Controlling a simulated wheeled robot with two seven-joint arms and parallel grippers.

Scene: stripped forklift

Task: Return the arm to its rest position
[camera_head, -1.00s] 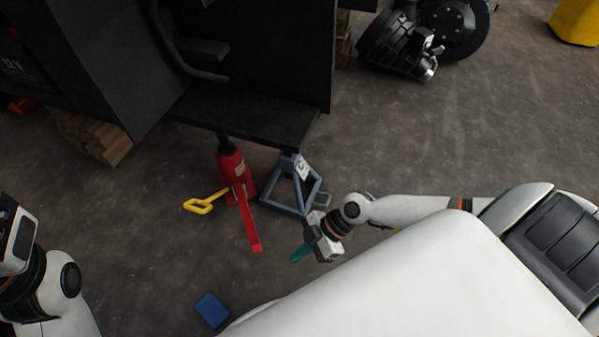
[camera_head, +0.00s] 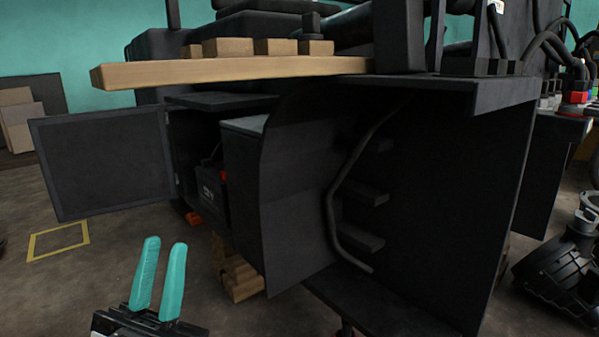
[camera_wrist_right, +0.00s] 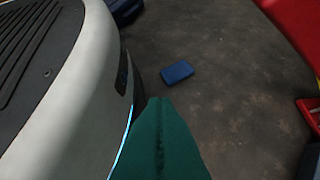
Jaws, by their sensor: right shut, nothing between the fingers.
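My left gripper (camera_head: 165,243) shows at the bottom left of the head view. Its two teal fingers point up with a gap between them, and nothing shows in the gap. My right gripper (camera_wrist_right: 160,99) shows in the right wrist view, its teal fingers pressed together and empty, above the dark floor. It is close beside my own white base. The right arm does not show in the head view now.
The black stripped forklift (camera_head: 420,200) fills the middle of the head view, with an open panel (camera_head: 105,160) at left and a wooden beam (camera_head: 230,68) on top. Wooden blocks (camera_head: 238,275) lie beneath. A blue block (camera_wrist_right: 177,73) lies on the floor, with a red object (camera_wrist_right: 295,25) at upper right.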

